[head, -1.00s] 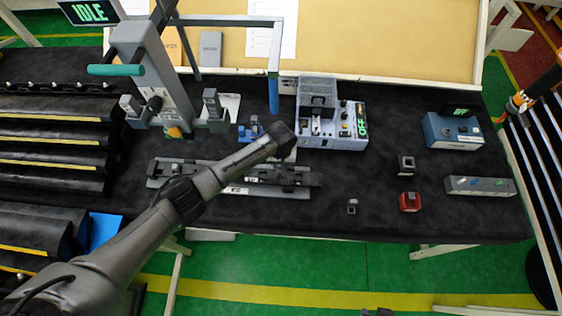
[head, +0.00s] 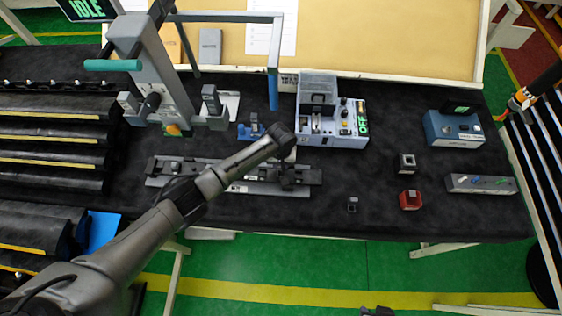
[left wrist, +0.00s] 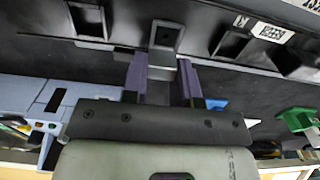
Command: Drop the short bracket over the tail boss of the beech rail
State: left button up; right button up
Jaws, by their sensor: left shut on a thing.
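A long dark rail (head: 240,188) with black raised fittings lies on the black bench. No beech colour shows. My left arm reaches over it from the left. The wrist hides my left gripper in the head view. In the left wrist view my left gripper (left wrist: 164,70) has its purple fingers closed on the sides of a small grey bracket (left wrist: 163,57). The bracket is right at the rail (left wrist: 115,48), which crosses the top of that view with dark blocks and a square label. I cannot tell whether the bracket touches or surrounds a boss.
A grey-blue device (head: 345,135) with a green display stands behind the rail. A grey press frame (head: 155,70) stands at back left. A red block (head: 410,200), a small grey block (head: 407,163) and a grey box (head: 480,184) lie right. Between them and the rail is mostly clear.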

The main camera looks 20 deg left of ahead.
pick_arm(q)
jog(key=shift+f, duration=0.55)
jog(key=o, duration=1)
jog(key=shift+r, duration=0.1)
jog(key=shift+r, duration=0.3)
notch_tip(320, 180, up, 11)
